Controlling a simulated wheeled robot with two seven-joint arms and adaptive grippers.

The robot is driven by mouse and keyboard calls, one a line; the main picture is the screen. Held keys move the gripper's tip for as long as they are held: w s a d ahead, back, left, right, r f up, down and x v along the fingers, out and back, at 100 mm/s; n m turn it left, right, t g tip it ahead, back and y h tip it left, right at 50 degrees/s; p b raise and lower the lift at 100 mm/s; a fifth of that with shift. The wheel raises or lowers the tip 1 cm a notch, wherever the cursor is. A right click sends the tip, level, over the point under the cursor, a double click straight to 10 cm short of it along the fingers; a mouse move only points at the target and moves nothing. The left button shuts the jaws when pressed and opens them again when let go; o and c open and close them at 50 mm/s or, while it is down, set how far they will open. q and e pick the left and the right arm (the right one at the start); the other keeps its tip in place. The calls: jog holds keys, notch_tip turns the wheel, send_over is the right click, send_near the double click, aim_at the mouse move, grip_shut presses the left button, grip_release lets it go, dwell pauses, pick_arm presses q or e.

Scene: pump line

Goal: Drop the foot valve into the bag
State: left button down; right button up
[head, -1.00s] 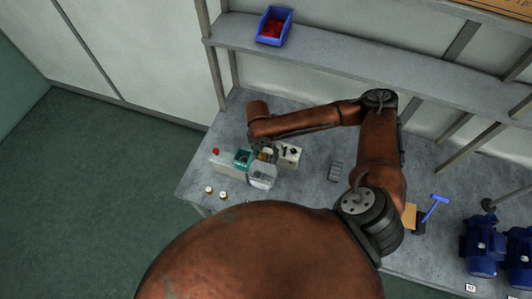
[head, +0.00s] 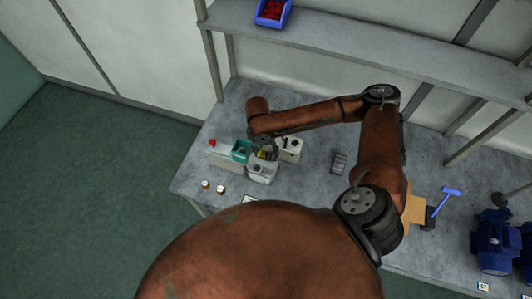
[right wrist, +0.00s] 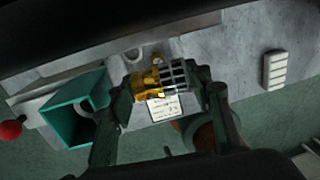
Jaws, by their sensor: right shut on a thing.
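The foot valve (right wrist: 160,79), a yellow brass body with a dark slotted strainer, sits between the two fingers of my right gripper (right wrist: 165,105) in the right wrist view. The gripper is shut on it. In the head view my right gripper (head: 264,149) is just above the pale, see-through bag (head: 262,172) on the bench, and the valve is mostly hidden there. I cannot tell whether the valve is inside the bag's mouth. A white label with writing (right wrist: 164,108) shows just below the valve in the wrist view. My left gripper is out of view.
A teal bin (head: 242,150) stands beside the bag, also in the wrist view (right wrist: 62,122). A white box with dark controls (head: 290,148) is to its right. Two small brass-coloured parts (head: 213,187) lie near the bench edge. Blue motors (head: 495,242) stand far right.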

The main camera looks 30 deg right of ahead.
aim_at(263, 152)
jog(key=o, duration=1.3)
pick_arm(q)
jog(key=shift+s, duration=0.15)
pick_arm(e)
jog(key=r, duration=0.8)
jog(key=w+r, duration=0.1)
jog(key=r, duration=0.3)
jog(key=shift+a, duration=0.4)
